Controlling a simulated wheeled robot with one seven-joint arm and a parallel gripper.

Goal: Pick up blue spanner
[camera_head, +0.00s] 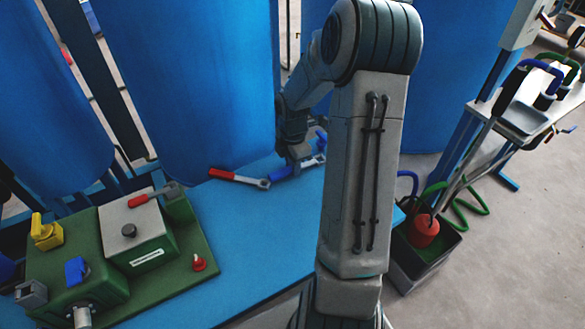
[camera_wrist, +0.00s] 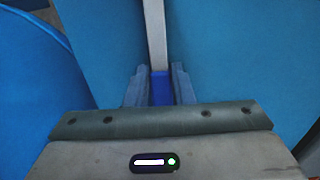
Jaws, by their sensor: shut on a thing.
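The blue spanner (camera_head: 281,173) has a blue handle and a grey metal head. In the head view it is at the back of the blue table, partly hidden by my gripper (camera_head: 293,165). My gripper comes down over it from above. In the wrist view a dark blue piece of the spanner (camera_wrist: 161,88) sits between the two fingers of my gripper (camera_wrist: 160,90), which are shut on it. I cannot tell whether the spanner touches the table.
A red-handled spanner (camera_head: 236,176) lies just left of the blue one. Large blue tanks (camera_head: 195,85) stand close behind. A green unit (camera_head: 140,240) with valves and levers is at left on the blue table (camera_head: 245,235). A black bin (camera_head: 425,262) is at right.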

